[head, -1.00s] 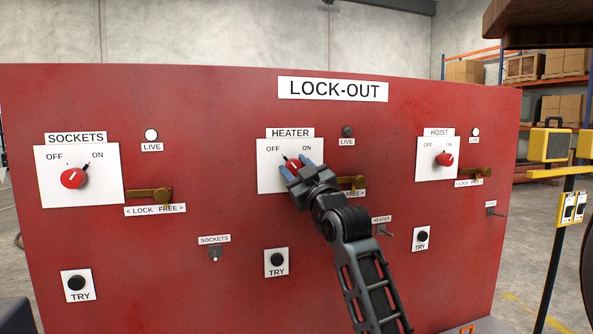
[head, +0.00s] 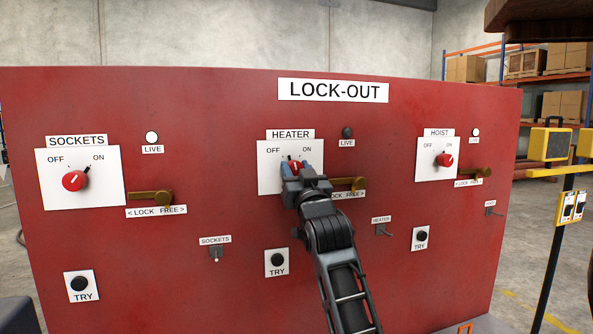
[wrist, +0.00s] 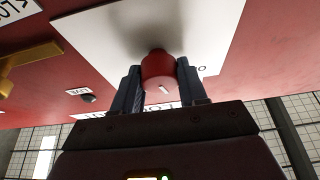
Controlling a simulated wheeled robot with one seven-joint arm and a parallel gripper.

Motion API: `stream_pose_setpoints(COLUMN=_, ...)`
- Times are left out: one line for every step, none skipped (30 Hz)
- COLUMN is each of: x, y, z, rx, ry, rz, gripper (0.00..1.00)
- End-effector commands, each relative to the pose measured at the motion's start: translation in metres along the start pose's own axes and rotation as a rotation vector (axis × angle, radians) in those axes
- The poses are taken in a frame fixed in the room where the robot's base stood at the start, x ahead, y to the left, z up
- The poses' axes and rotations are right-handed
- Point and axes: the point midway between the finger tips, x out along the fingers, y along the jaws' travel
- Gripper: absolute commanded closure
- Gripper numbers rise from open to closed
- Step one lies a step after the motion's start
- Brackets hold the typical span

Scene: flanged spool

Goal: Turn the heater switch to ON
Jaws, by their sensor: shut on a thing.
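The heater switch is a red knob (head: 295,165) on a white plate (head: 267,183) marked OFF at left and ON at right. My gripper (head: 297,170) is shut on this knob, one finger on each side, and hides its lower part. The knob's pale mark points roughly upward, between OFF and ON. In the wrist view the red knob (wrist: 158,72) sits between the two fingers of my gripper (wrist: 159,88). The heater LIVE lamp (head: 347,132) is dark.
A brass lock lever (head: 350,184) sits just right of my gripper. The SOCKETS knob (head: 75,181) and HOIST knob (head: 444,160) are on the same red panel (head: 215,120); their LIVE lamps look white. A black TRY button (head: 277,260) is below.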

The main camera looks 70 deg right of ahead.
Motion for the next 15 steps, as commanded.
stream_pose_setpoints(x=-0.0015, y=-0.0033, z=0.0066, rx=0.038, ry=-0.006, rz=0.011, gripper=0.88)
stream_pose_setpoints(x=-0.0017, y=-0.0034, z=0.0071, rx=0.062, ry=-0.006, rz=0.021, gripper=0.88)
stream_pose_setpoints(x=-0.0021, y=-0.0032, z=0.0081, rx=0.094, ry=-0.007, rz=0.036, gripper=0.88)
stream_pose_setpoints(x=-0.0023, y=-0.0033, z=0.0085, rx=0.118, ry=-0.007, rz=0.046, gripper=0.88)
stream_pose_setpoints(x=-0.0024, y=-0.0034, z=0.0087, rx=0.144, ry=-0.005, rz=0.056, gripper=0.88)
stream_pose_setpoints(x=-0.0026, y=-0.0032, z=0.0091, rx=0.178, ry=-0.005, rz=0.071, gripper=0.88)
stream_pose_setpoints(x=-0.0029, y=-0.003, z=0.0095, rx=0.203, ry=-0.005, rz=0.082, gripper=0.89)
stream_pose_setpoints(x=-0.003, y=-0.0037, z=0.0099, rx=0.231, ry=-0.005, rz=0.092, gripper=0.89)
stream_pose_setpoints(x=-0.003, y=-0.0036, z=0.0101, rx=0.265, ry=-0.005, rz=0.107, gripper=0.89)
stream_pose_setpoints(x=-0.0031, y=-0.0032, z=0.0106, rx=0.293, ry=-0.006, rz=0.119, gripper=0.89)
stream_pose_setpoints(x=-0.0029, y=-0.0037, z=0.0104, rx=0.32, ry=-0.005, rz=0.13, gripper=0.89)
stream_pose_setpoints(x=-0.003, y=-0.0036, z=0.0107, rx=0.356, ry=-0.006, rz=0.144, gripper=0.89)
stream_pose_setpoints(x=-0.0028, y=-0.0035, z=0.0105, rx=0.382, ry=-0.006, rz=0.156, gripper=0.89)
stream_pose_setpoints(x=-0.0029, y=-0.0037, z=0.0105, rx=0.408, ry=-0.006, rz=0.167, gripper=0.89)
stream_pose_setpoints(x=-0.0027, y=-0.0039, z=0.01, rx=0.443, ry=-0.006, rz=0.181, gripper=0.89)
